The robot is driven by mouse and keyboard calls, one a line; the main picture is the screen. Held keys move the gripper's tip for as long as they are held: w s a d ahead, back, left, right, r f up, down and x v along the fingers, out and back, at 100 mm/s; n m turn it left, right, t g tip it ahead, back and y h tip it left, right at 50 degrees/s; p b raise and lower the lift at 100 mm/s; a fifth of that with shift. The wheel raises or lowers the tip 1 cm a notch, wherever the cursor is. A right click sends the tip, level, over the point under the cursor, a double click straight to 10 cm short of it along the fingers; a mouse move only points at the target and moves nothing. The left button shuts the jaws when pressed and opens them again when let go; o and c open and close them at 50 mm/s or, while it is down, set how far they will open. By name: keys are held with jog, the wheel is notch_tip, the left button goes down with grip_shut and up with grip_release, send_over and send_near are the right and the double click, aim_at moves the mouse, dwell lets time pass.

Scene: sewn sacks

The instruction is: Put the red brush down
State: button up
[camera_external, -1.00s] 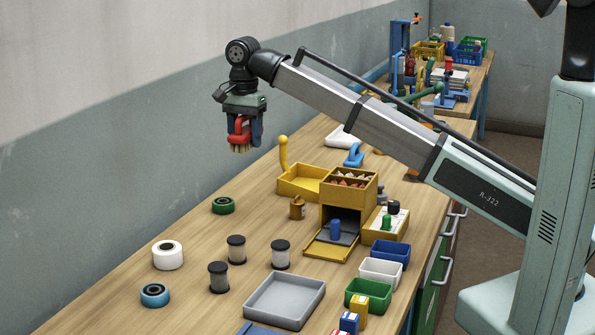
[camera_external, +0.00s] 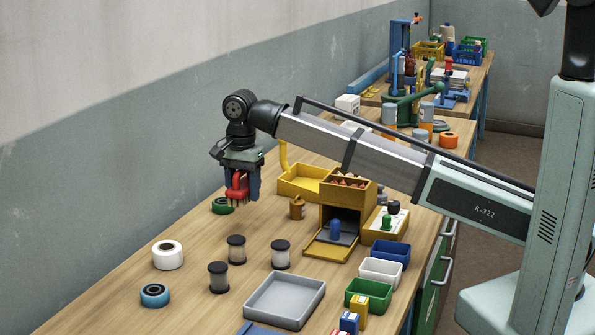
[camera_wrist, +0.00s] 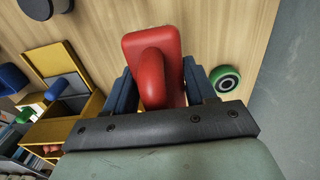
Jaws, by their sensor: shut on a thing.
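My gripper (camera_external: 242,188) is shut on the red brush (camera_external: 237,185) above the wooden table. In the outside view the bristles point down and the brush hangs just in front of the green tape roll, partly covering it. In the wrist view the brush (camera_wrist: 152,72) shows its red back and arched handle between the two blue fingers. Its bristles are hidden there. I cannot tell exactly how far the bristles are from the tabletop.
The green tape roll (camera_external: 222,206) is close by; it also shows in the wrist view (camera_wrist: 225,79). Black-capped spools (camera_external: 236,249) stand nearer the camera. Bare wood lies between.

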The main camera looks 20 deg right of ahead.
aim_at(245, 235)
jog(key=shift+f, duration=4.7)
jog(key=shift+f, duration=0.1)
jog(key=o, duration=1.1)
notch_tip(245, 235, up, 12)
jog(key=shift+r, duration=0.1)
